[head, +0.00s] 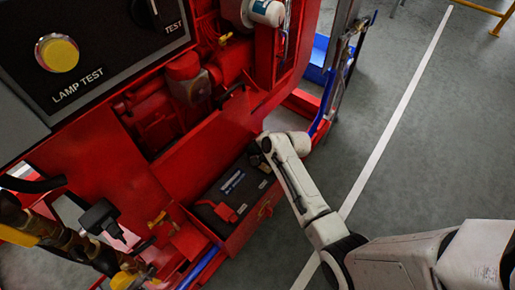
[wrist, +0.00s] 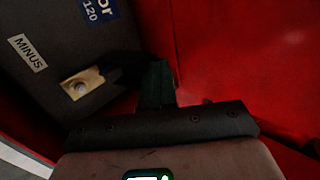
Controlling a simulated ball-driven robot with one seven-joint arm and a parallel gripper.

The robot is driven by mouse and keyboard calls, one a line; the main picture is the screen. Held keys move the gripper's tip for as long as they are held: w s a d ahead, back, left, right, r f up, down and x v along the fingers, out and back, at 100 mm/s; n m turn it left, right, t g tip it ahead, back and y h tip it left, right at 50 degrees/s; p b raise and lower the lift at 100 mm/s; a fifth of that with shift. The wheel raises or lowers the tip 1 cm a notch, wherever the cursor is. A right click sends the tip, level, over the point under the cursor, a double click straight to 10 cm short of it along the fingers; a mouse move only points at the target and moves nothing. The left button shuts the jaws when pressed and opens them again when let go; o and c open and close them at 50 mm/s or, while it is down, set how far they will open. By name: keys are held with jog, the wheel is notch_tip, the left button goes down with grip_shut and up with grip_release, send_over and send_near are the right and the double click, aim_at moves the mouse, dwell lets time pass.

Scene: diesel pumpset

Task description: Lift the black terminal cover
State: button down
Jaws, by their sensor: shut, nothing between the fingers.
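A black battery (head: 240,188) sits in the red tray in the head view; its top also shows in the wrist view (wrist: 50,25), with a MINUS label. A brass-coloured terminal (wrist: 82,85) shows uncovered beside that label. A dark shape right of it looks like the black terminal cover (wrist: 122,68); its outline is hard to make out in shadow. My gripper (wrist: 158,85) is shut and empty, its dark fingers just right of this shape. I cannot tell whether they touch. In the head view my gripper (head: 262,154) is at the battery's far end, partly hidden by my wrist.
A red terminal cover (head: 217,210) lies on the near end of the battery. Red tray walls (wrist: 230,50) stand close to my fingers. The red engine (head: 165,115) and a control panel (head: 85,50) are to the left. Grey floor (head: 440,130) is open on the right.

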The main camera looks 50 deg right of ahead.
jog(key=shift+w+a, duration=0.15)
jog(key=shift+w, duration=0.25)
